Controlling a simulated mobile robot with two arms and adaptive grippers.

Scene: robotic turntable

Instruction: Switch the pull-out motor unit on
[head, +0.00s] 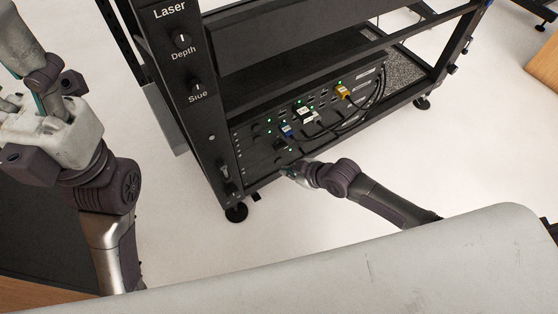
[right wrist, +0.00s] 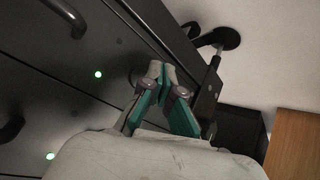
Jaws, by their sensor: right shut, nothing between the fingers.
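The black rack unit (head: 262,153) with handles, green lights and cables sits low in the black frame in the head view. No label marks which part is the motor unit. My right gripper (head: 287,171) is at the lower edge of this front. In the right wrist view its teal-padded fingers (right wrist: 160,74) are shut with nothing between them. They are in front of the dark panel (right wrist: 60,95), over a small round dark part partly hidden behind them; contact cannot be told. My left gripper (head: 38,103) is raised at the left, away from the rack; its fingertips are partly out of frame.
A post with knobs labelled Laser and Depth (head: 182,40) stands left of the units. Cables with blue and orange plugs (head: 343,91) hang from the front. A rack foot (head: 236,212) stands on the pale floor. A wooden surface (right wrist: 293,145) is at lower right in the wrist view.

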